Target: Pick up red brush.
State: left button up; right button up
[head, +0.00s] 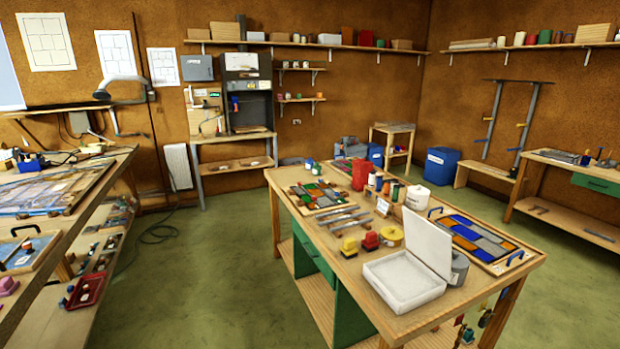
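A small red block-shaped item with a raised top, which looks like the red brush (370,241), sits on the middle wooden table (316,240). A similar yellow brush-like item (349,246) stands just left of it, and a round yellow roll (390,235) is just right of it. Its bristles are too small to make out. Neither of my grippers is in view.
An open white case (405,283) stands at the table's near end, right of the red item. Metal strips (340,218) lie behind it, with a red container (361,176) farther back. A left workbench (115,162) borders the open green floor (205,265).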

aim_at(371, 243)
jog(key=i+l+u, duration=0.25)
jog(key=l, duration=0.95)
jog(key=i+l+u, duration=0.25)
jog(key=l, duration=0.95)
jog(key=l+u, duration=0.25)
jog(key=l, duration=1)
